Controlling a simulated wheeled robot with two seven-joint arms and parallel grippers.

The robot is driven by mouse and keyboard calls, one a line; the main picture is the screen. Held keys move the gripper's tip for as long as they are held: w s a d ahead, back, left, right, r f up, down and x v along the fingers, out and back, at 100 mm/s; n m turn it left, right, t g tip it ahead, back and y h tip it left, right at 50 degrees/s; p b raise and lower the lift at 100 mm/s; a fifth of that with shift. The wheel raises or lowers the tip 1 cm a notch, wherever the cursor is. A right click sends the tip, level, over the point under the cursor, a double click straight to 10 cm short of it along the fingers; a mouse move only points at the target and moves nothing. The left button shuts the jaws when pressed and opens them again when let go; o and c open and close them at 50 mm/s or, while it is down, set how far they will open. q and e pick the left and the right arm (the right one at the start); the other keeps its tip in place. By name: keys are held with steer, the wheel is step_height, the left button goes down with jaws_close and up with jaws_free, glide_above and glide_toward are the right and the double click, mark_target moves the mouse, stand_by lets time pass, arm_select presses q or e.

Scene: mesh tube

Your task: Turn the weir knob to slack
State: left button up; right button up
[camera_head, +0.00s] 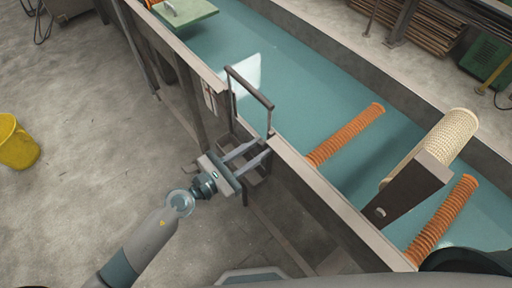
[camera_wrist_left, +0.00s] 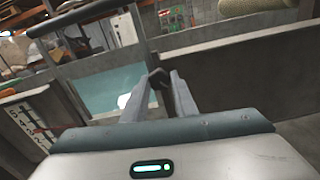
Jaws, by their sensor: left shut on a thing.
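My left gripper (camera_head: 261,151) reaches from the lower left to the near wall of the water channel, beside the weir frame (camera_head: 250,88). In the left wrist view its two fingers (camera_wrist_left: 158,88) close on a small dark part, the weir knob (camera_wrist_left: 157,76). The fingers hide most of the knob, so its turn angle cannot be read. The knob is not clear in the head view. A scale plate with numbers and red marks (camera_wrist_left: 27,122) stands left of the fingers in the left wrist view. My right gripper is not in view.
The channel's teal water (camera_head: 305,85) lies beyond the wall. Orange ribbed tubes (camera_head: 345,135) and a cream mesh roller on a dark bracket (camera_head: 452,140) are to the right. A green board (camera_head: 185,14) lies at the top. A yellow bucket (camera_head: 16,145) stands on open floor.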

arm_select(q)
steer(key=shift+r+n+p, duration=0.1)
steer(key=shift+n+p, duration=0.3)
steer(key=shift+n, duration=0.4)
steer(key=shift+n+p, duration=0.45)
steer(key=shift+n, duration=1.05)
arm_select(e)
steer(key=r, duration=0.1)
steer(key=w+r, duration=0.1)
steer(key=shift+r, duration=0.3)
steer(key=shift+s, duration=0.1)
arm_select(q)
steer(key=o, duration=1)
steer(key=shift+o, duration=0.2)
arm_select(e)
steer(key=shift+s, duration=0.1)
